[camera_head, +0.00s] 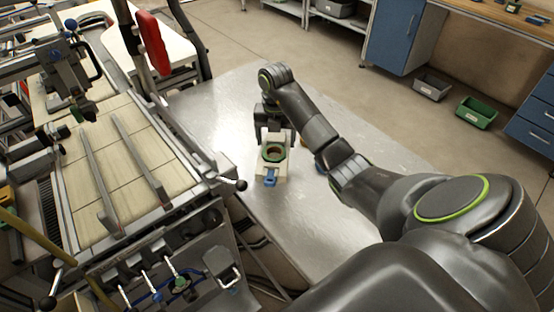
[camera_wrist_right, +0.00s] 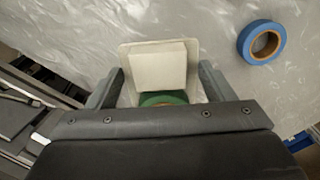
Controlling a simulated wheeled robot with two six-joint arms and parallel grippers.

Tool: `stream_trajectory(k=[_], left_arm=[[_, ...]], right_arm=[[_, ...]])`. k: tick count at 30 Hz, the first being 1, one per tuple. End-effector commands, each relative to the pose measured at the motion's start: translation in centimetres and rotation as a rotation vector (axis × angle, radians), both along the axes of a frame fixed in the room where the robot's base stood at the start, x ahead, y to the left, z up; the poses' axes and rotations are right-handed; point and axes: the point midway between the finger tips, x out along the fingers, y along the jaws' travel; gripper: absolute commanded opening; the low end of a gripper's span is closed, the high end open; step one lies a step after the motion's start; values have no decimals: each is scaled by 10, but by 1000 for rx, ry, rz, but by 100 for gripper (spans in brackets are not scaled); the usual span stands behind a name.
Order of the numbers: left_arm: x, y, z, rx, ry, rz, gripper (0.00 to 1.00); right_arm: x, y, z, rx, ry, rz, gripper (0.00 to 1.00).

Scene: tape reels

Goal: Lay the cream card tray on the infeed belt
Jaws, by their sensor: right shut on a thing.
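The cream card tray (camera_head: 281,173) is in my right gripper (camera_head: 272,138), over the metal table beside the belt machine. In the right wrist view the tray (camera_wrist_right: 127,60) sits between the two fingers of the gripper (camera_wrist_right: 160,80), which is shut on it. A pale block (camera_wrist_right: 158,66) and part of a green reel (camera_wrist_right: 163,99) show in the tray; the green ring (camera_head: 273,152) also shows in the head view. I cannot tell whether the tray touches the table. The infeed belt (camera_head: 100,165) is at the left, cream-coloured, with two grey rails along it. My left gripper is not in view.
The metal table (camera_head: 300,225) has free room around the tray. A blue tape reel (camera_wrist_right: 262,41) lies on it. The machine's side frame and a black-knobbed lever (camera_head: 240,185) stand between table and belt. A red part (camera_head: 153,42) rises behind the belt.

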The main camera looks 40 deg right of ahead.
Motion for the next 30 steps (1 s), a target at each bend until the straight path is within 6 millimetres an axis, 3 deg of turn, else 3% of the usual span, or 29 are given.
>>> stream_trajectory(k=[1,4,6,15,26,27,30], left_arm=[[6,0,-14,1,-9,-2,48],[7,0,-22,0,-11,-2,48],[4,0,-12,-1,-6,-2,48],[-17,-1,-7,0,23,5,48],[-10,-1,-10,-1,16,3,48],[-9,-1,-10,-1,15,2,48],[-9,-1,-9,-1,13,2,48]], right_arm=[[0,0,-17,1,2,0,48],[0,0,-27,0,1,1,48],[0,0,-30,2,2,1,48],[-1,0,-67,0,3,1,48],[0,0,-73,0,0,2,48],[0,0,-73,0,0,2,77],[0,0,-72,0,0,2,90]])
